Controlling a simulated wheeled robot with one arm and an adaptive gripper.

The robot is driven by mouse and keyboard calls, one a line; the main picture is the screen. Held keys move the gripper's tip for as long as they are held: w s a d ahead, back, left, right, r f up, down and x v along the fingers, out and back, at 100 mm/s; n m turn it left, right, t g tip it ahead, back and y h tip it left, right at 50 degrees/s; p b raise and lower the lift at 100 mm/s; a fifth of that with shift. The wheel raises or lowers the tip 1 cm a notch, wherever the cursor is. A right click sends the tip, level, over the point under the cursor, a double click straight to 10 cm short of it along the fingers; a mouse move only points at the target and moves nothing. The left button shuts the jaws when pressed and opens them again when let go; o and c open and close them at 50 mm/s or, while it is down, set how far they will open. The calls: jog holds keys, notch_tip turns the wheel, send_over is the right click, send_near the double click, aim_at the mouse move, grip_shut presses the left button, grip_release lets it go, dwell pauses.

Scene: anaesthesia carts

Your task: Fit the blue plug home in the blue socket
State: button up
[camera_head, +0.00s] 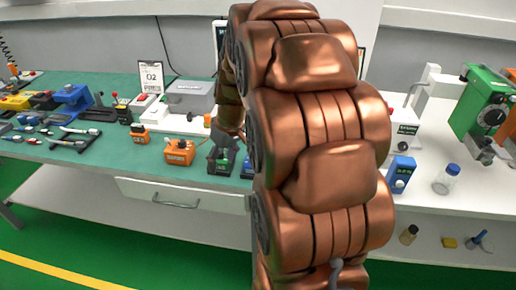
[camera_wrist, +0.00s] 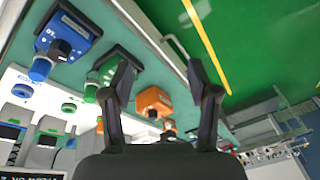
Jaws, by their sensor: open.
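In the wrist view a blue unit (camera_wrist: 72,27) stands on a dark base at the upper left, marked with white lettering. A dark piece and a blue cylinder (camera_wrist: 41,68) show at its lower side; I cannot tell which is plug and which is socket, or how deep they sit. In the head view the blue unit (camera_head: 247,170) is mostly hidden behind my copper arm. My gripper (camera_wrist: 159,75) is open in the wrist view, with nothing between its fingertips. It is to the right of the blue unit and apart from it. The arm hides my gripper in the head view.
A green unit (camera_wrist: 112,64) stands between the blue unit and my left finger. An orange box (camera_wrist: 153,102) shows between the fingers, farther off. The green bench (camera_head: 100,165) carries tools at left and a grey case (camera_head: 190,96). A drawer (camera_head: 182,193) is below its edge.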

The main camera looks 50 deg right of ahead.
jog(key=w+d+f+t+h, duration=0.1)
jog(key=w+d+f, duration=0.1)
jog(key=d, duration=0.9)
jog(key=w+d+f+t+h, duration=0.1)
jog(key=w+d+f, duration=0.1)
jog(key=d, duration=0.8)
jog(key=shift+p+x, duration=1)
jog(key=shift+x, duration=2.75)
jog(key=shift+w+a, duration=0.15)
jog(key=shift+w, duration=0.05)
jog(key=shift+c, duration=0.4)
jog(key=shift+r, duration=0.1)
grip_shut()
jog(key=shift+r, duration=0.1)
